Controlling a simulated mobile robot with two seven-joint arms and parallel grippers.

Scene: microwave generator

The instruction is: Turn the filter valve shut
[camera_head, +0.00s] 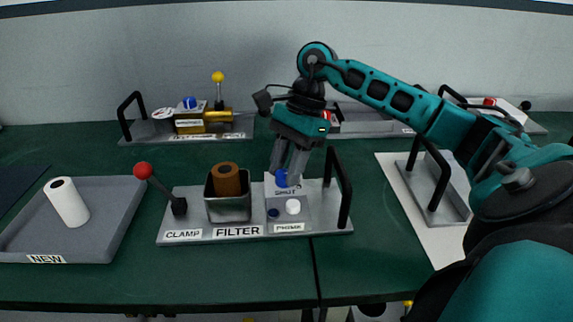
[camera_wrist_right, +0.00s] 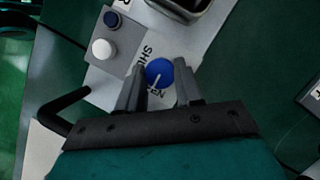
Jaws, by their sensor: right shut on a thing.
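The filter unit is a grey base plate labelled FILTER (camera_head: 237,231). A blue round valve knob (camera_head: 281,178) sits on its right-hand block, above the word SHUT. In the right wrist view the blue knob (camera_wrist_right: 159,70) has a white pointer line running toward the lower edge, near a partly hidden label. The word SHUT is printed beside the knob, to its upper left. My right gripper (camera_head: 287,178) reaches down over the block, its fingers on either side of the knob (camera_wrist_right: 160,84), shut on it. My left gripper is not in view.
On the same plate are a brown filter in a metal cup (camera_head: 226,182), a red-balled clamp lever (camera_head: 143,171), a black handle (camera_head: 344,190) and a white button (camera_head: 292,207). A NEW tray (camera_head: 100,226) holds a white roll (camera_head: 66,202). Other fixtures stand behind.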

